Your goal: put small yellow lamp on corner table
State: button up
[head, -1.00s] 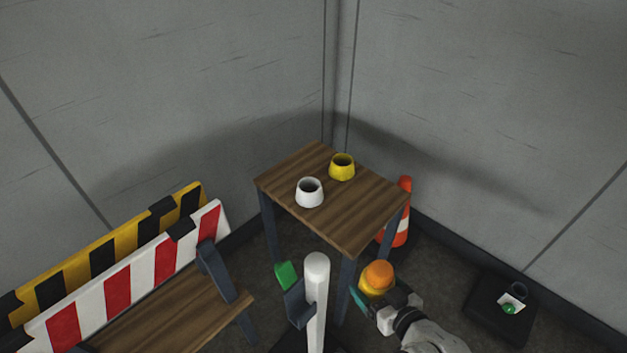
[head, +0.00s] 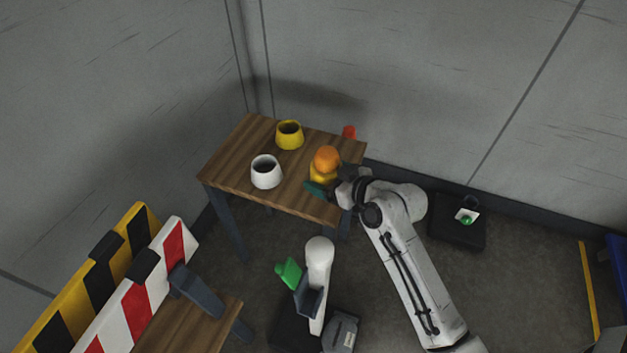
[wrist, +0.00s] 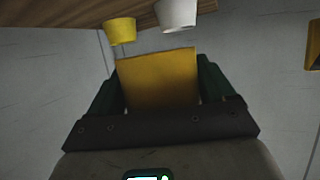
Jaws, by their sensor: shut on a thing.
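The small yellow lamp (head: 325,164), with an orange dome on a yellow base, is held upright by my gripper (head: 326,183). In the head view it shows over the right part of the wooden corner table (head: 240,165); I cannot tell whether it touches the top. In the wrist view my gripper (wrist: 158,95) has its green fingers on both sides of the lamp's yellow base (wrist: 158,80). The dome is not visible there. The table's underside or edge (wrist: 60,14) shows at the top of the wrist view.
A yellow pot (head: 289,134) and a white pot (head: 265,172) stand on the table, left of the lamp. A bench (head: 190,325) with striped barriers (head: 135,285) is at the lower left. A white post (head: 319,270) stands in front.

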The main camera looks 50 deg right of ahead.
jog(key=w+d+f, duration=0.1)
jog(key=f, duration=0.1)
jog(key=w+d+f+b, duration=0.1)
jog(key=w+f, duration=0.3)
jog(key=shift+d+f, duration=0.2)
jog(key=shift+d, duration=0.2)
jog(key=shift+f+b, duration=0.4)
jog(key=shift+f, duration=1)
jog(key=shift+f, duration=0.2)
jog(key=o, duration=1.1)
jog(key=shift+r, duration=0.15)
jog(key=v, duration=1.2)
jog(key=shift+s+a, duration=0.1)
jog(key=shift+a, duration=0.05)
